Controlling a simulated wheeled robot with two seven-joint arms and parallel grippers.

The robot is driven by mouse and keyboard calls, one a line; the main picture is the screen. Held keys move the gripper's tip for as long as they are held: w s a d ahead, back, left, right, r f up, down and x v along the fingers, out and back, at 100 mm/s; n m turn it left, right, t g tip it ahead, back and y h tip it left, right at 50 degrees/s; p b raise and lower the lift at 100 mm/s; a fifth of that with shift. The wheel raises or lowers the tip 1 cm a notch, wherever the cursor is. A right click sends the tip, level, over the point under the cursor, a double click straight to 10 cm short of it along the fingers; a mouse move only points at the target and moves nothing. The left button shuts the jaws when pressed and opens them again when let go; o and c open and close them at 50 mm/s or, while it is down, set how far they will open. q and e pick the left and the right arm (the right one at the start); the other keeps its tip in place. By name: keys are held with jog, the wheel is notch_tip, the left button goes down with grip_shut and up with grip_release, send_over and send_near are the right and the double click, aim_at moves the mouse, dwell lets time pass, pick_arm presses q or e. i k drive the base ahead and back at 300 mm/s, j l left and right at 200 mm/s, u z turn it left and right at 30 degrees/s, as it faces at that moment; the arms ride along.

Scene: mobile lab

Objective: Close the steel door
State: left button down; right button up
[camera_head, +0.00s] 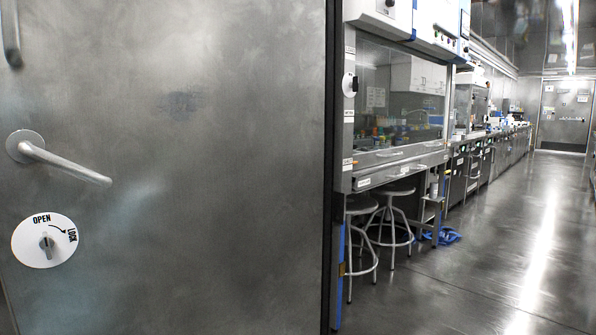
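The steel door (200,200) fills the left half of the head view, close to me, with its dark right edge (330,150) upright near the middle of the picture. A metal lever handle (65,163) sits at its left, pointing right and slightly down. Below the handle is a round white lock plate (45,240) marked OPEN and LOCK with a small knob. Part of another metal bar (11,35) shows at the top left. The far side of the door is hidden. Neither of my grippers is in view.
Right of the door stands a fume hood (400,100) with stools (390,215) under its bench. A blue coil (442,236) lies on the floor. Benches run along the left wall of the aisle. The shiny floor (500,250) is clear to a far door (565,112).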

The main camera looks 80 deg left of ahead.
aim_at(205, 119)
jog(key=u, duration=2.95)
